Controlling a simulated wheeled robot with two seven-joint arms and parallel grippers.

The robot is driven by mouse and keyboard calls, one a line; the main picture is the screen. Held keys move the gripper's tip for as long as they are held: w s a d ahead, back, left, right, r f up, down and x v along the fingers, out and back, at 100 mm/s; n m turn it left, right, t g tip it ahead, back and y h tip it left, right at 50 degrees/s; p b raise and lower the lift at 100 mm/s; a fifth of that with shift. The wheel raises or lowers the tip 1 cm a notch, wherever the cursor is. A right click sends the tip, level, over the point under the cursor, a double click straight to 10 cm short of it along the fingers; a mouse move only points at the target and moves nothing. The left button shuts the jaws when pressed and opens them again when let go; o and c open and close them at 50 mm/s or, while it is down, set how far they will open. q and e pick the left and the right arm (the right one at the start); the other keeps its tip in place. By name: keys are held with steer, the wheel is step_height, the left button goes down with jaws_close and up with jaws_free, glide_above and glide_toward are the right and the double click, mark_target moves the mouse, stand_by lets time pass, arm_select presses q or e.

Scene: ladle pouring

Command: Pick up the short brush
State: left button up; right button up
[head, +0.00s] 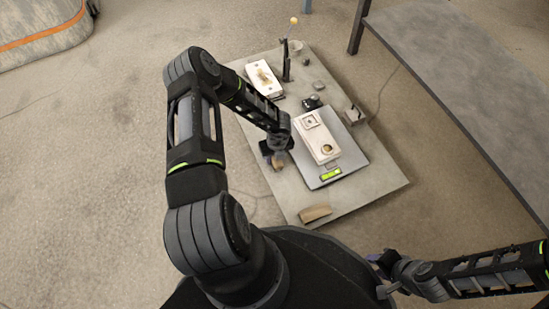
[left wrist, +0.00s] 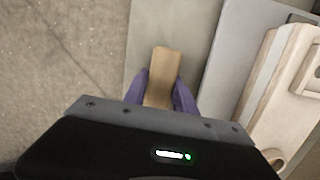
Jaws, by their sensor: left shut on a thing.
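A short, flat, light-brown wooden piece, which looks like the short brush (left wrist: 163,72), is between the two purple fingers of my left gripper (left wrist: 160,95) in the left wrist view. The fingers are shut on its sides, and its far end sticks out past them. In the head view my left gripper (head: 273,152) is at the left edge of the grey board, and only a small part of the brush (head: 278,161) shows below it. I cannot tell whether the brush touches the board. My right gripper (head: 378,262) is low at the right, apart from the board; its fingers are unclear.
The grey board (head: 375,195) holds a scale (head: 350,165) with a pale wooden box (head: 317,140) just right of my left gripper. A curved wooden piece (head: 315,214) lies near the front edge. A white tray (head: 262,80) and small items stand farther back. A grey bench (head: 450,75) is at the right.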

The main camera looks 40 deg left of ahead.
arm_select(q)
jaws_close()
steer(key=shift+r, duration=0.15)
steer(key=shift+r, duration=0.2)
steer(key=r+p, duration=0.3)
steer(key=shift+s+a+r, duration=0.15)
steer(key=shift+s+r, duration=0.15)
steer(key=shift+r, duration=0.1)
steer(key=s+a+p, duration=0.1)
steer(key=s+a, duration=0.3)
steer(key=s, duration=0.3)
steer(key=s+a+p, duration=0.2)
steer(key=s+a, duration=0.2)
steer(key=s, duration=0.4)
steer(key=shift+s+f, duration=0.2)
steer(key=shift+f, duration=0.05)
